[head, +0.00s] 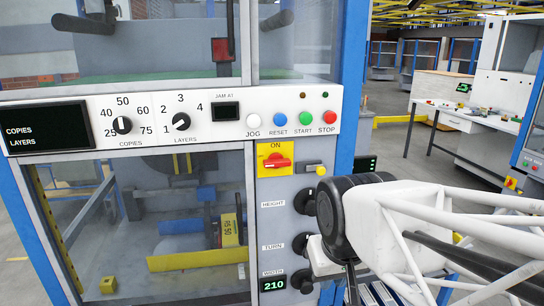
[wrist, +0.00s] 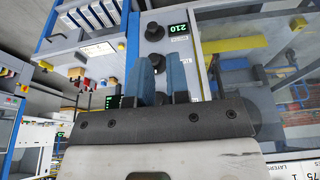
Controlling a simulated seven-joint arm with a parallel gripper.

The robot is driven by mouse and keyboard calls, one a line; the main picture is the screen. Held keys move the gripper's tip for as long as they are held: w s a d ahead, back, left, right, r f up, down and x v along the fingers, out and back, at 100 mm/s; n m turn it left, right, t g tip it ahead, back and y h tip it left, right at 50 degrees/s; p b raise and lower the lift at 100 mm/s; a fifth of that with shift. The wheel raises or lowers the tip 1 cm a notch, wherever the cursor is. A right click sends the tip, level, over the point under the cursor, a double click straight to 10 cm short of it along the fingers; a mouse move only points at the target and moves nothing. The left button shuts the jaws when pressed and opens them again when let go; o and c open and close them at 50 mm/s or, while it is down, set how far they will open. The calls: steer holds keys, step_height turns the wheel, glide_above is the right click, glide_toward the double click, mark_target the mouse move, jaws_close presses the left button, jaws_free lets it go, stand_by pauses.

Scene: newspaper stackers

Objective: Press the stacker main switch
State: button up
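The stacker main switch is a red rotary handle (head: 277,161) on a yellow plate marked ON, on the grey panel just below the white control strip in the head view. It is not visible in the wrist view, where my gripper body covers part of the panel. My gripper shows in the wrist view as two blue fingers (wrist: 162,68) with a gap between them and nothing visibly held. A black panel knob shows behind the gap. In the head view my wrist is to the right of and below the switch, apart from it, and the fingers are hidden.
The white strip (head: 219,104) holds JOG, RESET, START and STOP buttons above the switch. Black HEIGHT, TURN and WIDTH knobs (head: 303,281) run down the panel. A blue frame post (head: 351,85) borders the panel at right.

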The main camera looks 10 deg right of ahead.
steer(key=w+r+t, duration=0.2)
steer(key=w+r, duration=0.5)
steer(key=w+r+t, duration=0.1)
steer(key=w+r, duration=0.6)
steer(key=w, duration=0.1)
steer(key=w+r+t, duration=0.2)
steer(key=w+r, duration=0.5)
steer(key=r, duration=0.1)
steer(key=shift+w+d+r+t, duration=0.1)
steer(key=shift+w+d+t, duration=0.1)
steer(key=shift+t, duration=0.1)
jaws_close()
glide_above(289, 159)
steer(key=s, duration=0.3)
steer(key=f, duration=0.7)
steer(key=shift+w, duration=0.25)
step_height(289, 159, down, 2)
steer(key=shift+w+f, duration=0.1)
steer(key=shift+f, duration=1)
